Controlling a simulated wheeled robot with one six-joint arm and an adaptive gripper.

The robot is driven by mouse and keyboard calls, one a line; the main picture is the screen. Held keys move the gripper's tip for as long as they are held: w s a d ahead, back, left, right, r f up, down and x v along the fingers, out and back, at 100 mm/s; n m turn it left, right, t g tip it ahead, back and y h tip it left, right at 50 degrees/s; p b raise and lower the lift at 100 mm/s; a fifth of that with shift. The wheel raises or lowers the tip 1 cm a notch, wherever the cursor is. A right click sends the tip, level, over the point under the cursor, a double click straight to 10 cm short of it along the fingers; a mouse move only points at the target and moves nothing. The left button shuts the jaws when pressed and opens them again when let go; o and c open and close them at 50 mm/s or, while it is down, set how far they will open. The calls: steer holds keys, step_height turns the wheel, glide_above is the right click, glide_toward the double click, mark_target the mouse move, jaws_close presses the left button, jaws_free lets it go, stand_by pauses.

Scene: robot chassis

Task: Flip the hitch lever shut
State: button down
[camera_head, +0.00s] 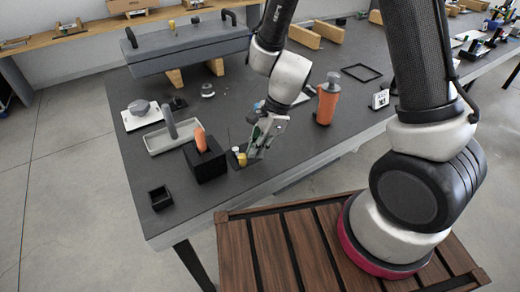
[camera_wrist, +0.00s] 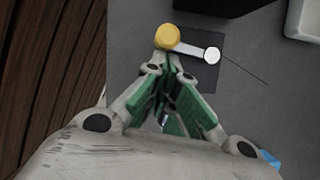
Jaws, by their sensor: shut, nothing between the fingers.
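The hitch lever shows in the wrist view as a white bar (camera_wrist: 192,48) with a round yellow knob (camera_wrist: 167,37) at its left end and a white round end at its right. It lies over a dark square plate (camera_wrist: 205,78) on the table. In the head view the yellow knob (camera_head: 241,158) is near the table's front edge. My gripper (camera_wrist: 170,62) is shut and empty, its green-padded fingers meeting just below the knob in the picture. I cannot tell whether the tips touch it. In the head view my gripper (camera_head: 250,152) is just right of the knob.
A black block with an orange-topped item (camera_head: 205,158) stands left of the lever. A small open black box (camera_head: 160,198) is further left. A grey tray (camera_head: 172,137) lies behind. An orange bottle (camera_head: 327,100) stands to the right, with bare table between.

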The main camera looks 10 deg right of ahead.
steer(key=shift+w+a, duration=0.2)
steer(key=shift+w, duration=0.35)
steer(key=shift+w+d, duration=0.1)
steer(key=shift+d, duration=0.2)
steer(key=d, duration=0.2)
steer(key=w+d+r, duration=0.1)
steer(key=d, duration=0.1)
steer(key=v, duration=0.8)
steer(key=shift+r, duration=0.4)
